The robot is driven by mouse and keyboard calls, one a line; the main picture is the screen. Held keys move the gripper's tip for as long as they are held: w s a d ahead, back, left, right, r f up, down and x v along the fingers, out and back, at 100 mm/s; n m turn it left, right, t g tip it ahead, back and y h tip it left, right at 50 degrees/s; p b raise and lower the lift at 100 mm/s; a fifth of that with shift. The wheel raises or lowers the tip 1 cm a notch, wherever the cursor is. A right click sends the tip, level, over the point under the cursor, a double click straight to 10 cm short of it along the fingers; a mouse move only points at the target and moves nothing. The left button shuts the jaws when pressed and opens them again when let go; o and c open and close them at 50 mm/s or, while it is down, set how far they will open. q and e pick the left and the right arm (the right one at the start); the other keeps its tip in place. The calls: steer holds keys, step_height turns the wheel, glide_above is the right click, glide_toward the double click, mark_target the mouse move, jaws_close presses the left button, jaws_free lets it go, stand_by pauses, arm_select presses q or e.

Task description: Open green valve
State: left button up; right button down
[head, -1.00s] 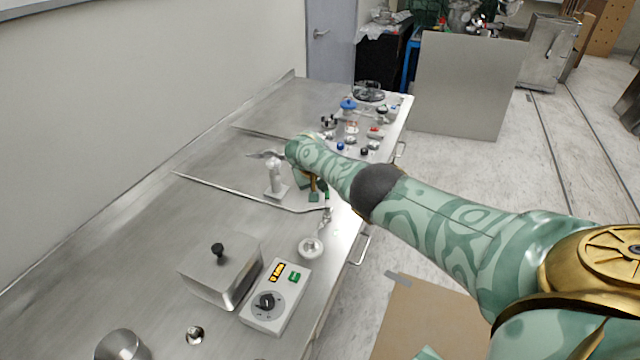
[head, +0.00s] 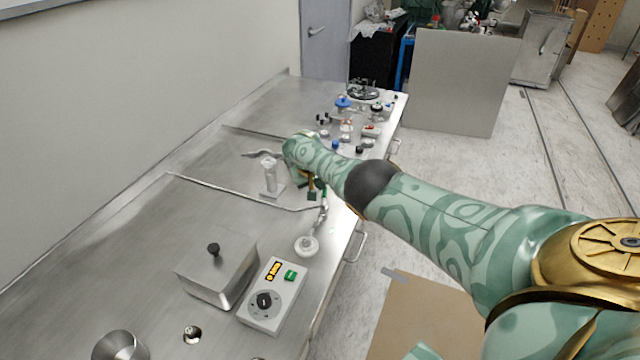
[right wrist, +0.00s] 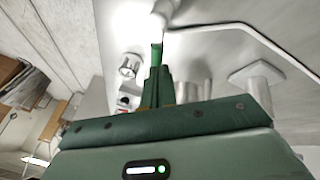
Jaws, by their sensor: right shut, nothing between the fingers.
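The green valve handle (right wrist: 157,54) shows in the right wrist view as a narrow bright-green strip beside a pale metal pipe fitting. It lies just beyond the tips of my right gripper (right wrist: 158,80). The dark green fingers are together with nothing between them; I cannot tell whether they touch the handle. In the head view my right gripper (head: 313,192) is low over the bench's right edge, by the silver valve pipe (head: 323,213). There the gripper and wrist largely hide the handle. My left gripper is not in view.
A silver post with a bent top (head: 269,178) stands just left of the gripper. A metal box with a black knob (head: 215,270) and a white control box (head: 270,300) sit nearer. Several small fittings crowd the far end.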

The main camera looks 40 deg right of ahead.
steer(key=shift+s+a+f, duration=0.15)
steer(key=shift+s+f, duration=0.1)
steer(key=shift+f, duration=0.05)
stand_by(0.6)
